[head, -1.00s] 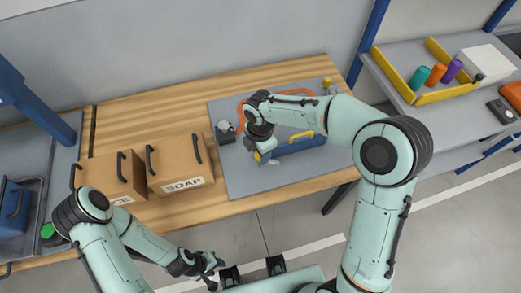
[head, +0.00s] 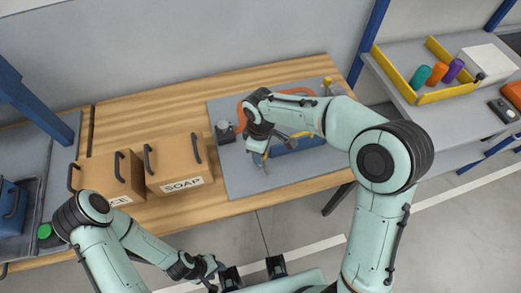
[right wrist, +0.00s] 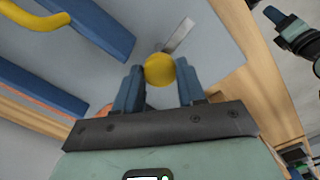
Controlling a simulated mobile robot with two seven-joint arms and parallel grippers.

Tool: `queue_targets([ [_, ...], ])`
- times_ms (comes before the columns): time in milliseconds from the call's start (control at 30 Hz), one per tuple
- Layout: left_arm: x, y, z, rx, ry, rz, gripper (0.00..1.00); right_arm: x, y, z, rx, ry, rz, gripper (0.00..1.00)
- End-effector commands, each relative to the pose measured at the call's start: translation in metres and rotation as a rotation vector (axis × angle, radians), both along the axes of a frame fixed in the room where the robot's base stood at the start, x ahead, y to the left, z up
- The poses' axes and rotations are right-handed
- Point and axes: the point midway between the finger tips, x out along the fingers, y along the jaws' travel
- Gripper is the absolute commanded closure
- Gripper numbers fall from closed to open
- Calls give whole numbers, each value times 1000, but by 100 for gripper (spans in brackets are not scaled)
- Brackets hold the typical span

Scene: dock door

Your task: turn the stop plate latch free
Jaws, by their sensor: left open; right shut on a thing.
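A yellow round knob (right wrist: 159,69) sits between the blue-grey fingers of my right gripper (right wrist: 160,88) in the right wrist view; the gripper is shut on it. A thin grey metal strip (right wrist: 178,36) reaches out from behind the knob. I take the two to be the latch; its exact angle is hard to tell. In the head view my right gripper (head: 262,160) is low over the grey mat, and the knob is not clear there. A blue block (head: 300,145) with a yellow handle lies beside it, partly behind my arm. My left gripper (head: 210,277) is open and empty, in front of the table.
Two cardboard boxes stand left of the mat (head: 235,183), one labelled SOAP (head: 180,165). A small grey device (head: 225,132) sits at the mat's left edge. An orange hose (head: 245,98) lies behind. A yellow-edged tray (head: 430,98) with bottles is at right.

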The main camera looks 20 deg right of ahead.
Motion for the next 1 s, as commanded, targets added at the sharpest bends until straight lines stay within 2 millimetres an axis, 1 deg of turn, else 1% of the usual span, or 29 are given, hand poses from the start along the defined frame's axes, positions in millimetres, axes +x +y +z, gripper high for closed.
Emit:
queue_targets([
  [100,-1,0,-1,0,1,0,57,1,0,1,1,-3,-64,91],
  [300,-1,0,-2,0,1,0,57,1,0,1,0,-3,-137,91],
  [533,-1,0,-3,0,1,0,57,1,0,1,1,-2,-169,91],
  [900,-1,0,-3,0,1,0,57,1,0,1,2,-2,-171,91],
  [933,-1,0,-3,0,1,0,57,1,0,1,2,-2,-171,51],
  [967,-1,0,-3,0,1,1,57,1,0,1,2,-2,-171,41],
  [1000,-1,0,-3,0,1,0,57,1,0,1,1,-2,-171,35],
])
